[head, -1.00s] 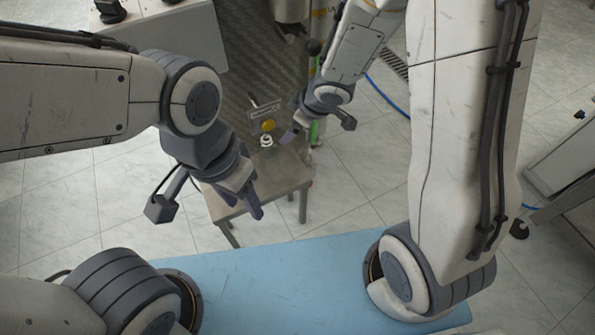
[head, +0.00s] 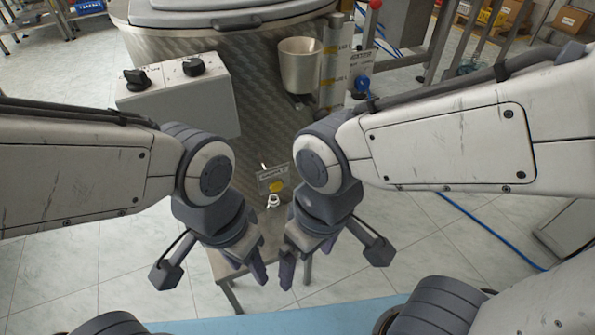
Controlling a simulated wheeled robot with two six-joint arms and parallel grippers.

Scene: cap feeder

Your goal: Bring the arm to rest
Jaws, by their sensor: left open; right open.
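My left gripper (head: 254,272) hangs at the lower middle of the head view, pointing down, with its fingers apart and empty. My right gripper (head: 291,273) hangs just to the right of it, also pointing down, open and empty. The two grippers are close together but look apart. Both arms reach in from the sides in a near mirrored pose. Behind the grippers is a small metal table (head: 222,262), partly hidden by them. A small whitish ring-like part (head: 273,201) and a yellow piece (head: 277,186) show between the wrists, by a small labelled plate (head: 270,176).
A large metal machine (head: 262,95) stands behind, with a control box (head: 180,98) bearing two black knobs. A metal cup (head: 299,66) hangs beside a post (head: 335,62). A blue hose (head: 490,232) lies on the tiled floor at right. A blue surface (head: 300,315) lies at the bottom edge.

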